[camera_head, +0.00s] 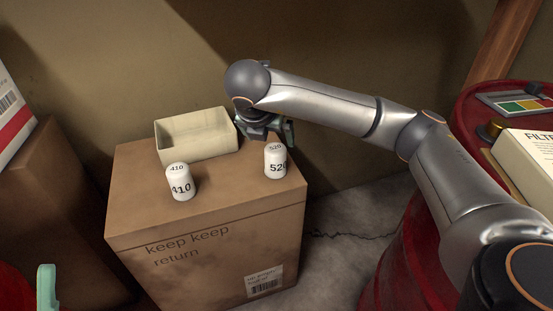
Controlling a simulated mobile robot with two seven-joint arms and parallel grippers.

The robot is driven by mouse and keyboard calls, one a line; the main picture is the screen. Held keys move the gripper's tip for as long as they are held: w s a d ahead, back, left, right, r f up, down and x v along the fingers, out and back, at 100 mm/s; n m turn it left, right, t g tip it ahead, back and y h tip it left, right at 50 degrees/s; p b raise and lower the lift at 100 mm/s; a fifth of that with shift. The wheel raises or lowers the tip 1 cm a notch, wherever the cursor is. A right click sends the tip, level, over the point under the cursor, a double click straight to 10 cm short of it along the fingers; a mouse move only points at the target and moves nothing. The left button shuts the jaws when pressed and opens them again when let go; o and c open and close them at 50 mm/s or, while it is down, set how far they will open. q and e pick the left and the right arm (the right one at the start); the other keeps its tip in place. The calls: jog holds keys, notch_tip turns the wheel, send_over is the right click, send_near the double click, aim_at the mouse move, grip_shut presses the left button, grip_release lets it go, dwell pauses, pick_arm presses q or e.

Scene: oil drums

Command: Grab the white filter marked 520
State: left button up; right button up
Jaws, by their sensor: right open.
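The white filter marked 520 (275,163) stands upright on the right part of a cardboard box top (220,192). My right gripper (274,138) is open just above and behind this filter. One teal finger shows at the filter's upper right; the arm hides part of the gripper, and I cannot tell whether it touches the filter. A second white filter, marked 410 (180,184), stands upright to the left. A teal fingertip that looks like my left gripper's (47,287) shows at the bottom left; its opening is out of frame.
An open cream tray (197,150) sits at the back of the box top. A red drum (405,255) stands at the right with a white box (530,155) and a colored card (520,104) on it. Another brown box (62,215) is at the left. A wall stands behind.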

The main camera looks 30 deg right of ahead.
aim_at(275, 148)
jog(key=b+x, duration=0.1)
jog(key=x, duration=0.4)
jog(key=shift+f, duration=0.15)
jog(key=shift+b+x, duration=0.95)
jog(key=shift+x, duration=1.75)
pick_arm(q)
notch_tip(275, 148, down, 3)
jog(key=shift+w+d+f+n, duration=0.1)
jog(key=shift+f+n, duration=0.1)
jog(key=shift+n, duration=0.1)
pick_arm(e)
jog(key=shift+w+d, duration=0.1)
jog(key=shift+c, duration=0.2)
jog(key=c, duration=1.5)
grip_shut()
pick_arm(q)
jog(key=shift+r, duration=0.1)
pick_arm(e)
jog(key=shift+r, duration=0.3)
